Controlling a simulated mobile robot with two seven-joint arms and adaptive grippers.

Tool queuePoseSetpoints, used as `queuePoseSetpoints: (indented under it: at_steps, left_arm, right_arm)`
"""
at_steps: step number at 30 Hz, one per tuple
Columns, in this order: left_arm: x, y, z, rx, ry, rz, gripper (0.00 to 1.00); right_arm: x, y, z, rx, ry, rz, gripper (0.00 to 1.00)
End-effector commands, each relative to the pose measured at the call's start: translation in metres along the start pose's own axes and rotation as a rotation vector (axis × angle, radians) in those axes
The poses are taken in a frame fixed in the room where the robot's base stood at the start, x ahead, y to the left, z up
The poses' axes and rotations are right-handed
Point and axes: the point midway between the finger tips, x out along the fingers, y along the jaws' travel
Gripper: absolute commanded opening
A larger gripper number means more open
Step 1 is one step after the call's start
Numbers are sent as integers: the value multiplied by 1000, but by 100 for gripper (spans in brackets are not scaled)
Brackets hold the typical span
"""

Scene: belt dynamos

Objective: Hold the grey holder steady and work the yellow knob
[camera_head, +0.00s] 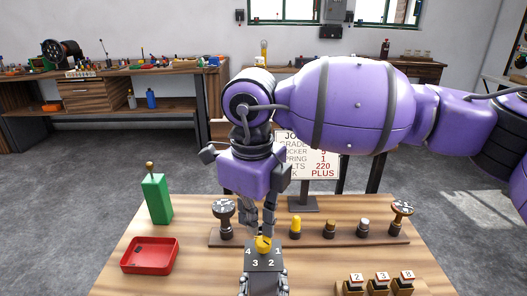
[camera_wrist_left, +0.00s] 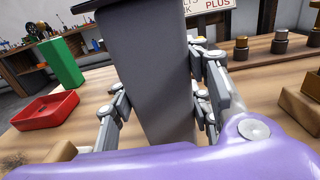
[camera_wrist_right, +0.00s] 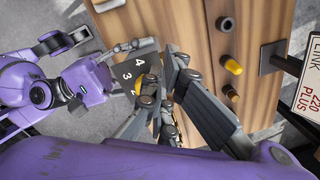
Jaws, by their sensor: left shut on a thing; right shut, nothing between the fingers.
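The grey holder (camera_head: 264,262) is an upright block with a dark top bearing the digits 1 to 4. It shows large in the left wrist view (camera_wrist_left: 150,70). The yellow knob (camera_head: 263,244) sits on the holder's top. My left gripper (camera_wrist_left: 166,105) is shut on the holder, with a finger on each side. My right gripper (camera_head: 264,228) points down, shut and empty, directly above or at the knob; whether it touches cannot be told. In the right wrist view its fingers hide most of the knob beside the numbered top (camera_wrist_right: 128,72).
A wooden rack (camera_head: 340,239) with several pegs stands behind the holder. A red tray (camera_head: 150,254) and a green bottle-like block (camera_head: 156,198) are at left. Small numbered blocks (camera_head: 382,281) sit front right. A printed sign (camera_head: 312,160) stands at the back.

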Motion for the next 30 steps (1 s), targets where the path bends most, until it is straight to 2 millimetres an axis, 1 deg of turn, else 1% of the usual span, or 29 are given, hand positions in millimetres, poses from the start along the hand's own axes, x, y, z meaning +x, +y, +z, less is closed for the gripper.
queuePoseSetpoints:
  at_steps: [1,12,30]
  left_arm:
    - [-2,0,-8,4,14,-1,1]
    - [-2,-1,-8,5,13,-3,1]
    - [-1,-2,-7,1,12,-3,1]
  right_arm:
    - [7,3,-1,-2,7,8,0]
    - [11,5,-2,-4,12,14,0]
    - [11,9,-10,-5,17,17,0]
